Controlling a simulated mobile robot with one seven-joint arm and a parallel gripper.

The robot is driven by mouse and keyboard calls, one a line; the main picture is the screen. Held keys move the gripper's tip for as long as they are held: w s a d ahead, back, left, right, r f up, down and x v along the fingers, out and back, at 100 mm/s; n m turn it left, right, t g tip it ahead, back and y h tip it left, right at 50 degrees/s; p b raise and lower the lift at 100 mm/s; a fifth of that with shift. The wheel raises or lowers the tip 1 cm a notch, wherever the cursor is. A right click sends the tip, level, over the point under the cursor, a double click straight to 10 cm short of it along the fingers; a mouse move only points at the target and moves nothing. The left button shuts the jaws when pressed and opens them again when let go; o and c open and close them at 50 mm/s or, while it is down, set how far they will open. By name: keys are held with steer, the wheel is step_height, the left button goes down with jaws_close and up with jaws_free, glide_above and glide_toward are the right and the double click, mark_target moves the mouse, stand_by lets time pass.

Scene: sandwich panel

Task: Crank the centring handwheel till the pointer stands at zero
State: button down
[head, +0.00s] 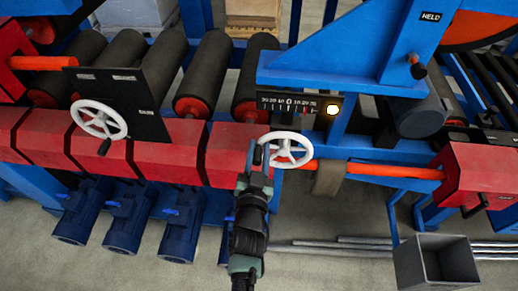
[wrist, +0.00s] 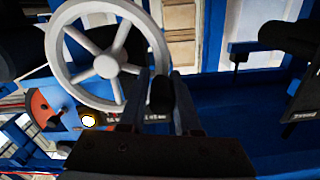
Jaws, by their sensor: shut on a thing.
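The white spoked handwheel (head: 286,149) sits on the red machine front, below the scale. It fills the upper left of the wrist view (wrist: 105,66). My gripper (head: 259,160) is at its left rim in the head view. In the wrist view its fingers (wrist: 164,98) are closed around the dark crank handle (wrist: 161,92). The black scale plate (head: 287,103) has numbers either side of a middle 0. A small red mark, seemingly the pointer (head: 304,109), stands right of the 0; its exact reading is too small to tell.
A round pale lamp (head: 333,110) glows beside the scale. A second white handwheel (head: 99,120) is on a black panel at left. A blue frame (head: 345,70) marked HELD overhangs the scale. A grey open bin (head: 436,262) stands on the floor at lower right.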

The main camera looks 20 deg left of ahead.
steer(key=shift+a+f+n, duration=0.35)
steer(key=shift+f+n, duration=0.15)
steer(key=shift+n, duration=0.6)
step_height(320, 180, down, 2)
steer(key=n, duration=0.3)
steer(key=shift+n, duration=0.3)
steer(key=w+d+f+n+b, duration=0.1)
steer(key=d+f+n+b, duration=0.5)
steer(key=n, duration=1)
steer(key=shift+w+d+b, duration=0.2)
steer(key=shift+w+b, duration=0.1)
steer(key=shift+b, duration=0.8)
steer(key=c, duration=0.7)
jaws_free()
steer(key=shift+d+r, duration=0.1)
